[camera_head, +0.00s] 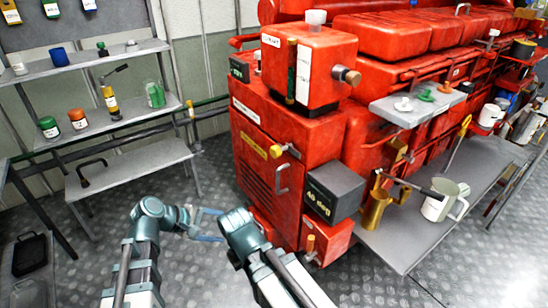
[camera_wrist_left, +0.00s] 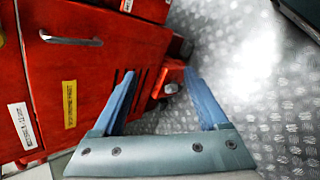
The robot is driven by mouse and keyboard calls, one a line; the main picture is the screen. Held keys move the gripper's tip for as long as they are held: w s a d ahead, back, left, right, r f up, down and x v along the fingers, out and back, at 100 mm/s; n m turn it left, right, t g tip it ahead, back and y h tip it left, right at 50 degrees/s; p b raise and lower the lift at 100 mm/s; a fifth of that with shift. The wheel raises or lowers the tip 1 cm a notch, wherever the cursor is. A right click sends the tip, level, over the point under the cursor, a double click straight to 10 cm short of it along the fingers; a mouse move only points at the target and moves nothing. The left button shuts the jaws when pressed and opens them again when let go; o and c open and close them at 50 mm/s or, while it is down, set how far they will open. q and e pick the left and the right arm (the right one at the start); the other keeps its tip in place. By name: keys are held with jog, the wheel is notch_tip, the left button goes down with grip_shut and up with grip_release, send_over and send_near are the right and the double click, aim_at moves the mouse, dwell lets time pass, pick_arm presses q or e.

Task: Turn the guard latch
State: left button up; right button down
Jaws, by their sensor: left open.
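A yellow latch (camera_head: 283,149) sits on the front of the red cabinet (camera_head: 262,125), beside a yellow label and above a grey bar handle (camera_head: 283,178). I take it for the guard latch. In the left wrist view a yellow bit (camera_wrist_left: 2,38) at the left edge may be part of it. My left gripper (camera_head: 209,224) is in front of and below the vented panel, away from the latch. Its two blue fingers (camera_wrist_left: 165,98) are apart with nothing between them. The handle also shows in the left wrist view (camera_wrist_left: 70,38). Only my right arm shows; its gripper does not.
A dark grey box (camera_head: 334,192) juts from the cabinet's right side. A grey table (camera_head: 420,232) with a mug and brass can stands right. Shelves (camera_head: 95,65) with jars and a bench (camera_head: 128,167) stand left. Bare metal floor lies before the cabinet.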

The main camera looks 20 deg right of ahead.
pick_arm(q)
jog(key=w+d+r+n+t+h, duration=0.1)
jog(key=w+d+r+n+h, duration=0.3)
jog(key=r, duration=0.3)
jog(key=n+t+h, duration=0.2)
jog(key=n+h, duration=0.2)
jog(key=n, duration=0.3)
send_near(272, 153)
jog(key=x, duration=1)
jog(key=shift+d, duration=0.2)
jog(key=shift+c, duration=0.2)
grip_shut()
